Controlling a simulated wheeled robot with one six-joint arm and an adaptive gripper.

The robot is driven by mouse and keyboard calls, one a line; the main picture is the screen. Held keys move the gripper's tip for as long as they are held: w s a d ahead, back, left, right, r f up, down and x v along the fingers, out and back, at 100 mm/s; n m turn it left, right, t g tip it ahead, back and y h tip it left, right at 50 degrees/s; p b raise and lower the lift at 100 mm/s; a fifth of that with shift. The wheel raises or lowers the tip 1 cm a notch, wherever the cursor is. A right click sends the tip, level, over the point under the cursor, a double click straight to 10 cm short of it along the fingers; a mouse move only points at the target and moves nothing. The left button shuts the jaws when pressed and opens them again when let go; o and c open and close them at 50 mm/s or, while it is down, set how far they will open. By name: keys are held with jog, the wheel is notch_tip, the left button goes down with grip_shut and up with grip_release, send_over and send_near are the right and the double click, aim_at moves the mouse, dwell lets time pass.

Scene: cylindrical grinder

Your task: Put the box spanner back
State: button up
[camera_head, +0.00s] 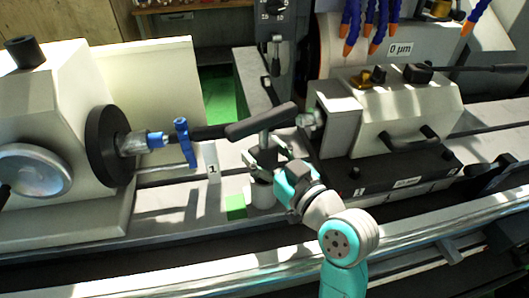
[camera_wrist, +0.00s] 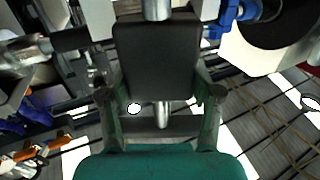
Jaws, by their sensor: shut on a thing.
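The box spanner (camera_head: 262,120) appears as a T-shaped tool with a dark bar across the top and a metal shaft below it. It stands about upright over the machine table. My gripper (camera_head: 264,160) is closed around it below the bar. In the wrist view, a dark block of the spanner (camera_wrist: 157,55) sits between the fingers of my gripper (camera_wrist: 160,95), with metal shaft showing above and below. A grey cylinder (camera_head: 262,192) shows directly under the gripper; I cannot tell whether it is the spanner's lower end or a separate holder.
The left headstock with its dark disc (camera_head: 105,150) and a blue clamp (camera_head: 185,143) on the workpiece stands left of the gripper. The tailstock (camera_head: 390,115) is close on the right. A "1" label (camera_head: 212,170) and a green patch (camera_head: 236,207) lie beside the gripper.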

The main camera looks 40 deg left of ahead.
jog(key=shift+f, duration=0.25)
jog(key=o, duration=1.7)
jog(key=shift+r, duration=0.15)
jog(key=v, duration=1.2)
